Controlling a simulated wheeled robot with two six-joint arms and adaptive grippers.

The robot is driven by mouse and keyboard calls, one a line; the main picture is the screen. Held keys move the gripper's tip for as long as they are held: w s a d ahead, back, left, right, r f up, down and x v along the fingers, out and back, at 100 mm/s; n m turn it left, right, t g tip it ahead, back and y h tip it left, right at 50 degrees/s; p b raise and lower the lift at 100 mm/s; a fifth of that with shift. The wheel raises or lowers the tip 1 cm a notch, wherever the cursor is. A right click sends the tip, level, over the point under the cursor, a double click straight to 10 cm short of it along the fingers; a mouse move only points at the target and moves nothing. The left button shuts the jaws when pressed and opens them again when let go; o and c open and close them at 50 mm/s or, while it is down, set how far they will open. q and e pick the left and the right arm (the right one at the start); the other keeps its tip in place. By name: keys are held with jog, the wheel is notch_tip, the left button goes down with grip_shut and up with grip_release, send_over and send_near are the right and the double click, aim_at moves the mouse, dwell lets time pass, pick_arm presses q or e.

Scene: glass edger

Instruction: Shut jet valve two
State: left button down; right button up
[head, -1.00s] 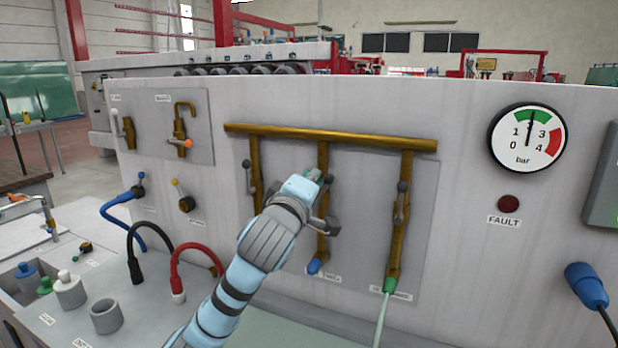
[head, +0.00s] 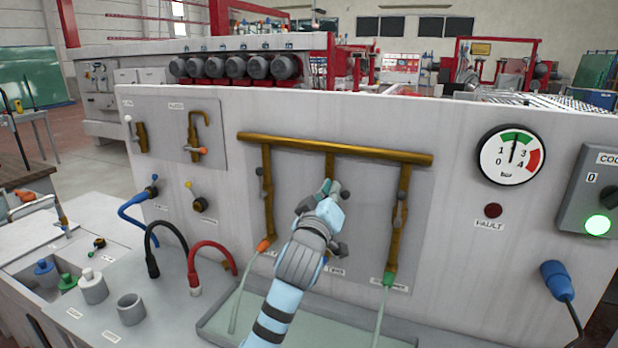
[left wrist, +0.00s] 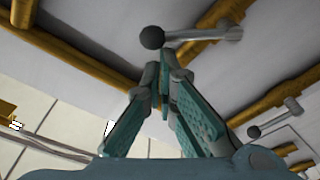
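Three brass jet pipes hang from a brass manifold (head: 335,149) on the grey panel. My right gripper is not in view.
Thin streams run from the orange nozzle (head: 263,246) and the green nozzle (head: 389,279). A gauge (head: 511,155) and dark red fault lamp (head: 493,210) are at right. Black and red hoses (head: 205,245) arch at lower left.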

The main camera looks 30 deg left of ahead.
pick_arm(q)
jog(key=m, duration=0.1)
jog(key=d+f+m+p, duration=0.1)
jog(key=w+m+h, duration=0.1)
jog(key=m, duration=0.1)
jog(key=shift+w+d+f+p, duration=0.1)
jog(key=shift+d+f+p, duration=0.2)
jog(key=shift+d+p, duration=0.1)
jog(key=shift+d+f+m+p, duration=0.3)
jog(key=shift+f+m, duration=0.2)
jog(key=shift+m, duration=0.35)
jog(key=shift+d+f+m+p, duration=0.15)
jog(key=shift+d+f+m, duration=0.3)
jog(key=shift+m, duration=0.4)
jog(key=shift+f, duration=0.15)
